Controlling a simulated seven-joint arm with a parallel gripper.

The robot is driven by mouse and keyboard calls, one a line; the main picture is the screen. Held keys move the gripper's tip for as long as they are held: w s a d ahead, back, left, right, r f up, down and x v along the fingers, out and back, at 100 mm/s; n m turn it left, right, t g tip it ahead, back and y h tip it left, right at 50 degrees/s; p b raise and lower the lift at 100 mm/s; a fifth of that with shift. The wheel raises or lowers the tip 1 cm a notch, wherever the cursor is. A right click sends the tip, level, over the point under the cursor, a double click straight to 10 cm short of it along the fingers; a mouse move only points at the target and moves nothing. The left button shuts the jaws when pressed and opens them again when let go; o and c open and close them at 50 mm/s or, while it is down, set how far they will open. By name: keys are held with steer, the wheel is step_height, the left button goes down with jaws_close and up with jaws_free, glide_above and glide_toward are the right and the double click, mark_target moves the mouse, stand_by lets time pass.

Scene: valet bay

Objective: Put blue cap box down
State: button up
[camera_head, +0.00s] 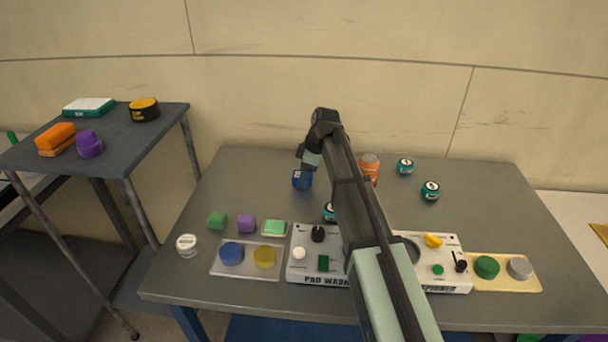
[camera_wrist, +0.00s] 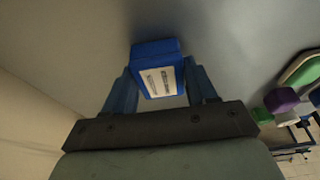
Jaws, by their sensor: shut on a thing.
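The blue cap box (camera_head: 302,182) shows at the end of my arm, over the back left part of the grey table. In the wrist view the blue cap box (camera_wrist: 157,62) sits between both fingers, with a white printed label facing the camera. My gripper (camera_head: 304,170) is shut on it, and in the wrist view my gripper (camera_wrist: 160,84) has one finger on each side of the box. I cannot tell whether the box touches the tabletop or hangs just above it.
The pad washer (camera_head: 304,268) lines the front. An orange can (camera_head: 370,167) and teal-banded tins (camera_head: 430,190) stand right.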

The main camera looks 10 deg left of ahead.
steer(key=shift+f, duration=0.1)
steer(key=o, duration=1.1)
steer(key=shift+c, duration=0.2)
steer(key=v, duration=1.2)
steer(key=shift+o, duration=0.5)
